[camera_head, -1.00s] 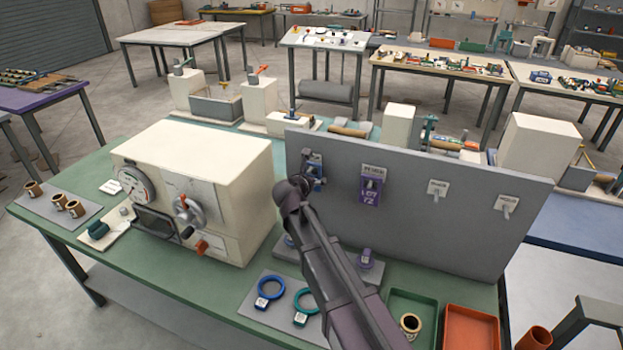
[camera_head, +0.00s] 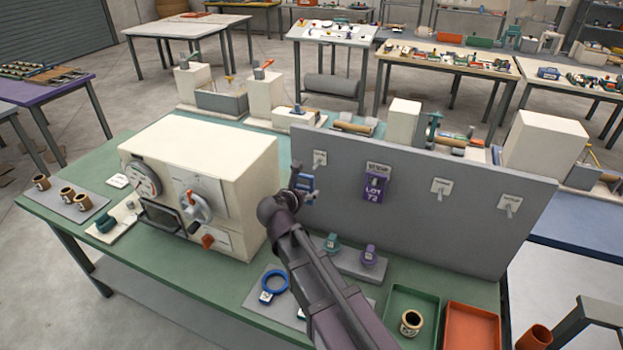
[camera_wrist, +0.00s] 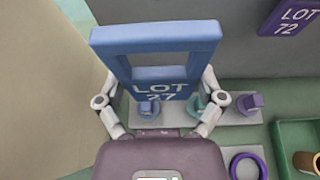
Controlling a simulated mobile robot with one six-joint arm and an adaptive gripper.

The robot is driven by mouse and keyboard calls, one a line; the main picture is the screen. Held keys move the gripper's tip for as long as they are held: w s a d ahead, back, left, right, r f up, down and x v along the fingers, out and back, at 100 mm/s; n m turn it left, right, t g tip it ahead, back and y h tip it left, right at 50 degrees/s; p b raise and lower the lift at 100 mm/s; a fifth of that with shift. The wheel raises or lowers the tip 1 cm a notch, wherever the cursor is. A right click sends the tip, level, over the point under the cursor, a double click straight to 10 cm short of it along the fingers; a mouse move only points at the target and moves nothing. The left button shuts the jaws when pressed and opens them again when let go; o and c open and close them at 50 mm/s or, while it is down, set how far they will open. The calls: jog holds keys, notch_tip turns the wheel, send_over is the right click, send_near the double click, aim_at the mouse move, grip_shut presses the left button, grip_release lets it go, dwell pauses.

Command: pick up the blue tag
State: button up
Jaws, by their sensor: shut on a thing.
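The blue tag (camera_wrist: 160,75) is a flat plate with a square opening and the words "LOT 27". In the wrist view it sits between the two fingers of my gripper (camera_wrist: 162,103), which is shut on it. In the head view the blue tag (camera_head: 306,184) is at the end of my arm, in front of the grey board (camera_head: 450,220) and below its leftmost hook (camera_head: 320,158). That hook is bare. My gripper (camera_head: 303,190) is partly hidden behind my own arm in the head view.
A purple tag (camera_head: 375,189) hangs on the board to the right. A cream machine (camera_head: 215,180) stands close on the left. Below are a grey block with small stamps (camera_head: 369,255), a blue ring (camera_head: 275,281), a green tray (camera_head: 432,298) and an orange tray (camera_head: 470,345).

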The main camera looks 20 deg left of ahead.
jog(key=s+a, duration=0.1)
jog(key=s, duration=0.7)
dwell(0.5)
dwell(0.9)
